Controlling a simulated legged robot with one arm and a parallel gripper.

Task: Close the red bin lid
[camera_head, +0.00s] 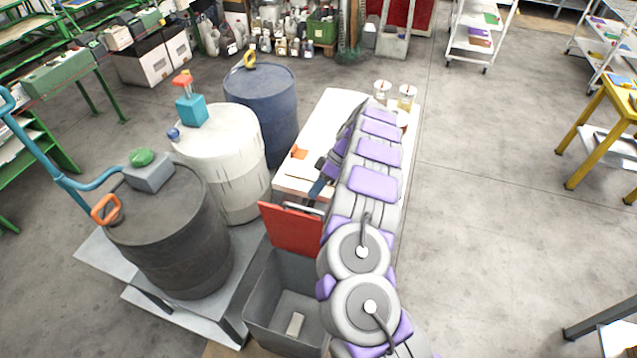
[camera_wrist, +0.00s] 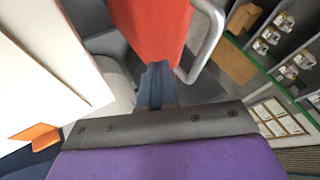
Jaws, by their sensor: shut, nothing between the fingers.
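The red bin lid (camera_head: 290,230) stands open, raised at the back edge of the grey bin (camera_head: 262,297), in the head view. A light bar handle (camera_wrist: 207,38) shows beside the red lid (camera_wrist: 155,22) in the wrist view. My gripper (camera_head: 317,189) is just beyond the lid's upper edge, partly hidden by my arm in the head view. In the wrist view my gripper (camera_wrist: 155,72) is shut and empty, with its dark blue fingers pointing at the lid's edge. I cannot tell whether they touch it. The bin's right side is hidden behind my arm.
A small pale block (camera_head: 296,324) lies inside the bin. A white table (camera_head: 328,112) stands behind the lid. A black drum (camera_head: 170,235), a white drum (camera_head: 225,160) and a blue drum (camera_head: 262,105) stand at left. Open floor (camera_head: 490,200) lies at right.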

